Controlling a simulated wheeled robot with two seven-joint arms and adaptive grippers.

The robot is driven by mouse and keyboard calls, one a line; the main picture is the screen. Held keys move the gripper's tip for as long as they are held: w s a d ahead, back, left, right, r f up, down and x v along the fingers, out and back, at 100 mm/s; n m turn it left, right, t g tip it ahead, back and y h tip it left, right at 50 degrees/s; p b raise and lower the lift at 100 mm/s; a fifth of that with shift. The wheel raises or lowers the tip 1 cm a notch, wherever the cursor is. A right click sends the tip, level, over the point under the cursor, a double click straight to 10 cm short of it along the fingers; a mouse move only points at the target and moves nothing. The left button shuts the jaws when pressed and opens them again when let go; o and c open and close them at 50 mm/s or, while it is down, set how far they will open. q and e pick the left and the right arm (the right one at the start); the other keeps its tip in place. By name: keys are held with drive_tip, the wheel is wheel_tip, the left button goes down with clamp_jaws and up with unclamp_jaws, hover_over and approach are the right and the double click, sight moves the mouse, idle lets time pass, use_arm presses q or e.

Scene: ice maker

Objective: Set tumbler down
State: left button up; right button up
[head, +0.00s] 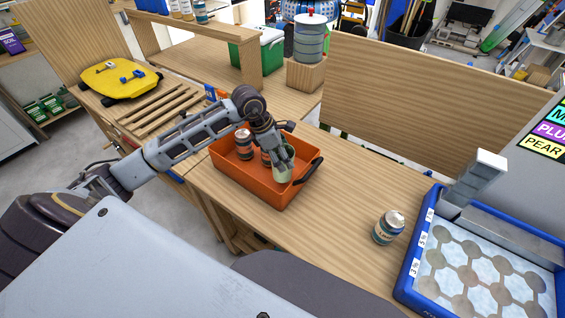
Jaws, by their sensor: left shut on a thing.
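A pale green tumbler (285,174) is in the grip of my left gripper (284,157), which is shut on it. The tumbler is at the right part of the orange bin (250,186), inside its outline. I cannot tell whether it touches the bin's floor. The gripper's fingers hide part of the tumbler. My right gripper is not in view.
A can (243,143) stands in the bin's left part; another item beside the tumbler is partly hidden by my gripper. A can (388,227) stands on the wooden counter (335,208). A blue-rimmed tray (407,279) is at the right.

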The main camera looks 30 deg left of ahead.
use_arm(q)
drive_tip(key=shift+f, duration=1.9)
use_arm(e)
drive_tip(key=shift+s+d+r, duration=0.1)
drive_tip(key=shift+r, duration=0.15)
use_arm(q)
drive_tip(key=shift+f, duration=0.15)
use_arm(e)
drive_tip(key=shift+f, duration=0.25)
use_arm(q)
drive_tip(key=o, duration=1.2)
drive_tip(key=shift+r, duration=0.2)
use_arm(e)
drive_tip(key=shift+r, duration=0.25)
use_arm(q)
drive_tip(key=v, duration=1.2)
drive_tip(key=shift+b, duration=0.4)
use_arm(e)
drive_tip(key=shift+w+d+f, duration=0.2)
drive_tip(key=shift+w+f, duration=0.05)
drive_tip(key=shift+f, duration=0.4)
